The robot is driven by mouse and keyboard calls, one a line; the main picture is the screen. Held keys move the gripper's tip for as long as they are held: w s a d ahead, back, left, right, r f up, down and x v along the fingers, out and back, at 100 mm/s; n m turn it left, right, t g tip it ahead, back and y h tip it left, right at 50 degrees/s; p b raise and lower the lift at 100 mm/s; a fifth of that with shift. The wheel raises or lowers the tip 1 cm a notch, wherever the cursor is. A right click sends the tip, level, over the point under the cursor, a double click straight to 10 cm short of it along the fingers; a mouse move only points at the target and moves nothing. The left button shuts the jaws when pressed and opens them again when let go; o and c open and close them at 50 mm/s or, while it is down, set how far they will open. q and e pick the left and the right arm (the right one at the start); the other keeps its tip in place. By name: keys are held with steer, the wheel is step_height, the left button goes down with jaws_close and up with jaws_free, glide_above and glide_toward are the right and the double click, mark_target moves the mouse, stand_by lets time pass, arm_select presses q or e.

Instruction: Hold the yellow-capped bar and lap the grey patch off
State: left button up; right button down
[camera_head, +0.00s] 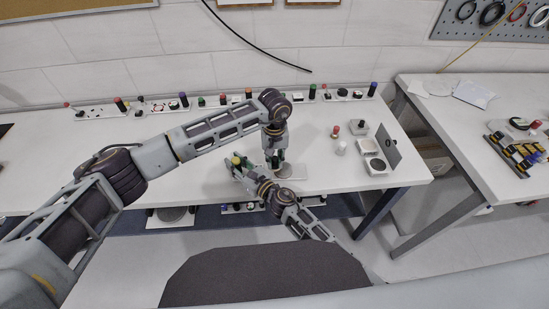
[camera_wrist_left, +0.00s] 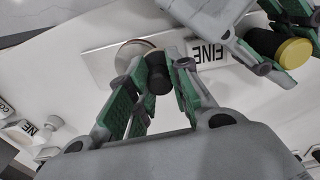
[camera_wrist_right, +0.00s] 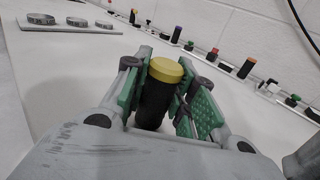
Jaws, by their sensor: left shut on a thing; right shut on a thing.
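My right gripper (camera_head: 238,166) is shut around that post; the cap also shows in the left wrist view (camera_wrist_left: 294,53). My left gripper (camera_head: 275,158) is shut on a small black knob (camera_wrist_left: 158,78), to the right of my right gripper in the head view. A round grey disc (camera_head: 286,171) with a tan rim lies at the strip, beside the knob. The fingers hide how they join. I cannot make out the grey patch.
To the right stand a red-topped piece (camera_head: 335,131), a white cylinder (camera_head: 340,148) and a box with a disc (camera_head: 377,165) beside a dark panel (camera_head: 388,147). The left tabletop (camera_head: 50,150) is mostly clear.

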arm_select(q)
steer(key=shift+f, duration=0.7)
stand_by(0.6)
steer(key=shift+d, duration=0.15)
steer(key=shift+s+d+r, duration=0.1)
steer(key=shift+d, duration=1.3)
steer(key=shift+d, duration=0.1)
steer(key=shift+s+d, duration=0.1)
steer(key=shift+d, duration=1.4)
steer(key=shift+a, duration=0.1)
steer(key=shift+a, duration=0.65)
steer(key=shift+a+f, duration=0.25)
steer(key=shift+a, duration=0.65)
